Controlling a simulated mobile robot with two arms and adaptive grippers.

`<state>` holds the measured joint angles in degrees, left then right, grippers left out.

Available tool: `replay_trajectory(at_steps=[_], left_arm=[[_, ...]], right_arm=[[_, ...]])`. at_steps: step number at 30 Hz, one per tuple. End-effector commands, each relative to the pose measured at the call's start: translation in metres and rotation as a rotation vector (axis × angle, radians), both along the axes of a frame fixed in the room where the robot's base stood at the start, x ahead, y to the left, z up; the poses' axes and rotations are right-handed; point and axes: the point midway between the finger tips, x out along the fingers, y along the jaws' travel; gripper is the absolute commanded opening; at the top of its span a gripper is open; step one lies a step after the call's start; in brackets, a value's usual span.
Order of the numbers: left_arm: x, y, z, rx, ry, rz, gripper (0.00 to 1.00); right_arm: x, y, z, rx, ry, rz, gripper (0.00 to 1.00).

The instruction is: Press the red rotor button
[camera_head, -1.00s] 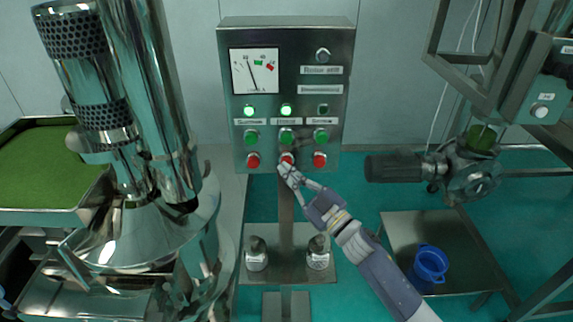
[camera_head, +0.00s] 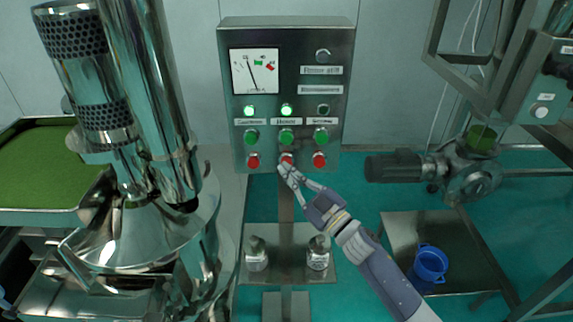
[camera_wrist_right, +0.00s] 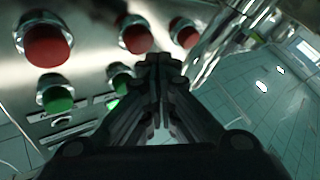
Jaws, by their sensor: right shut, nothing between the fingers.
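The control panel (camera_head: 345,90) has a row of three red buttons below three green ones. The middle red button (camera_head: 287,159) is partly covered by my right gripper (camera_head: 286,171), which is shut and empty, its tips at the button's lower edge. In the right wrist view the shut fingertips (camera_wrist_right: 158,62) lie close to the middle red button (camera_wrist_right: 135,36). I cannot tell whether they touch it. The left red button (camera_head: 253,160) and right red button (camera_head: 319,160) are clear of the gripper. The label lettering is too small to read surely. My left gripper is not in view.
Two green lamps, left (camera_head: 249,110) and middle (camera_head: 286,110), are lit; the right lamp (camera_head: 323,110) is dark. The shiny sieve machine (camera_head: 140,235) stands at left. A motor and valve (camera_head: 475,172) and a blue bucket (camera_head: 430,264) are at right.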

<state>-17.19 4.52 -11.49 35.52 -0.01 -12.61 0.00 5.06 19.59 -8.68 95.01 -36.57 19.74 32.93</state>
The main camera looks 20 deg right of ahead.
Motion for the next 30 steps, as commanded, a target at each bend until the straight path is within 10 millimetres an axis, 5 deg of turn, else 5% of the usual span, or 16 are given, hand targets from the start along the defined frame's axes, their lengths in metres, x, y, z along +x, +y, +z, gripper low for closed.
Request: replay_trajectory(at_steps=[30], left_arm=[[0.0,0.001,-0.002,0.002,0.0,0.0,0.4]], right_arm=[[0.012,-0.003,0.0,-0.001,-0.001,0.0,0.0]])
